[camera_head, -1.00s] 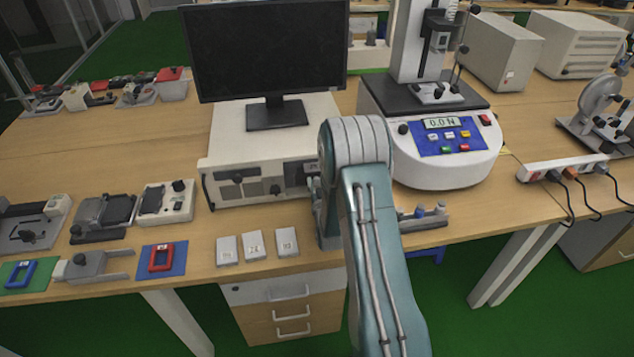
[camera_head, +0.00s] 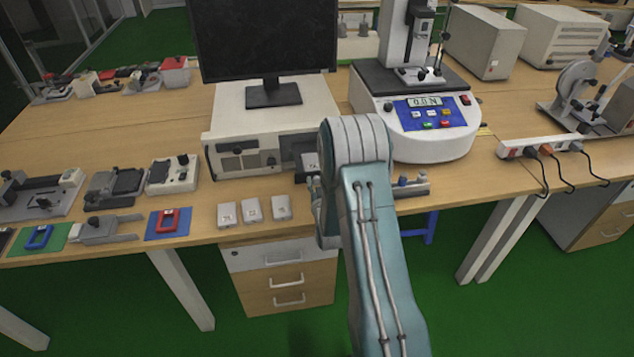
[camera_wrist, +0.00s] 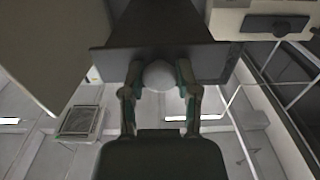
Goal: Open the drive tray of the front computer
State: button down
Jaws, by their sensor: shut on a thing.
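The front computer (camera_head: 225,162) is a pale desktop case under a black monitor (camera_head: 265,38). Its drive tray (camera_head: 310,162), dark with a small pale label, stands out from the right part of the case front. In the wrist view my gripper (camera_wrist: 159,80) is shut on a round pale knob (camera_wrist: 158,75), one finger on each side. The knob sits at the middle of the tray's dark front plate (camera_wrist: 215,60), and the dark tray body runs back from it toward the case. In the head view my arm hides most of my gripper and part of the tray.
A force tester (camera_head: 430,140) stands right of the computer. Small pale boxes (camera_head: 252,210) lie at the table's front edge, with fixtures (camera_head: 115,188) farther left. A power strip (camera_head: 550,146) with cables is at right. A drawer unit (camera_head: 282,275) stands below the table.

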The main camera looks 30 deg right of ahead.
jog(key=shift+c, duration=1.7)
grip_release()
jog(key=shift+r, duration=0.3)
jog(key=shift+f, duration=0.15)
jog(key=shift+s+a, duration=0.1)
jog(key=shift+s, duration=0.2)
jog(key=v, duration=1.1)
jog(key=shift+s, duration=0.15)
jog(key=shift+a, duration=0.1)
